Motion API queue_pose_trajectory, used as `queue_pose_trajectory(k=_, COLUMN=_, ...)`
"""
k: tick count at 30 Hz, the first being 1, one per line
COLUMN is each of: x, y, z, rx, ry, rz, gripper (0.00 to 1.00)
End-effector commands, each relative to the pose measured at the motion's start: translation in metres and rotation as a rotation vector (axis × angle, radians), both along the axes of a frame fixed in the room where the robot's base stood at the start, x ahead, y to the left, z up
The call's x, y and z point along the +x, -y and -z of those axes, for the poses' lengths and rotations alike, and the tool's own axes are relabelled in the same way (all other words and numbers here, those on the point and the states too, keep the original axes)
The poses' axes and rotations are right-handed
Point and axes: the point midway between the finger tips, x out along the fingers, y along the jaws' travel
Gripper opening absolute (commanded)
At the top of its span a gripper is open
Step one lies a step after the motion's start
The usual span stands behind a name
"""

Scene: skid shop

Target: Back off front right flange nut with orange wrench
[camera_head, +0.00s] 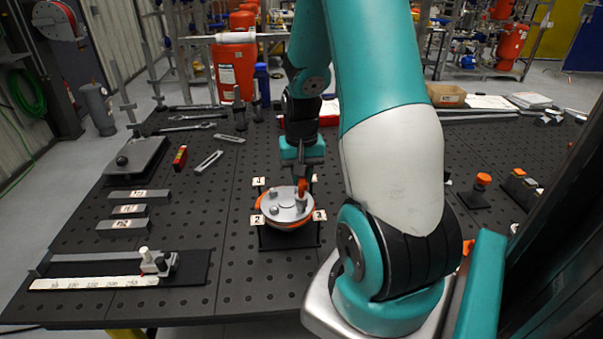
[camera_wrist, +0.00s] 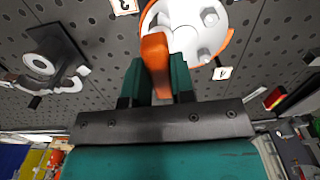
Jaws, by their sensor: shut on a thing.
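A round grey flange (camera_head: 288,207) with an orange rim sits on a dark stand on the table, with number tags around it. It also shows in the wrist view (camera_wrist: 184,40), partly hidden. My gripper (camera_head: 303,172) is above its right side, shut on the orange wrench (camera_wrist: 155,62), which points down at the flange. In the head view the wrench (camera_head: 302,186) is small, over the right side near tag 3 (camera_head: 319,215). The front right nut is hidden or masked by the wrench; I cannot tell if they are engaged. A left nut (camera_head: 274,210) is visible.
A ruler fixture (camera_head: 100,284) lies front left, with grey bars (camera_head: 129,210) behind it. Wrenches (camera_head: 190,127) lie at the back left. Orange-topped parts (camera_head: 483,180) stand at the right. The table (camera_head: 235,275) in front of and left of the flange is clear.

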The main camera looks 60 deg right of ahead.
Motion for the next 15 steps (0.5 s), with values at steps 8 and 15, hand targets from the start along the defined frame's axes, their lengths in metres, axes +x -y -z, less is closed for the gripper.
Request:
queue_pose_trajectory(k=8, x=0.0001, y=0.0001, z=0.0063, rx=0.0, ry=0.0, rz=0.0, gripper=0.0)
queue_pose_trajectory(k=15, x=0.0001, y=0.0001, z=0.011, rx=-0.001, ry=0.001, rz=0.0, gripper=0.0)
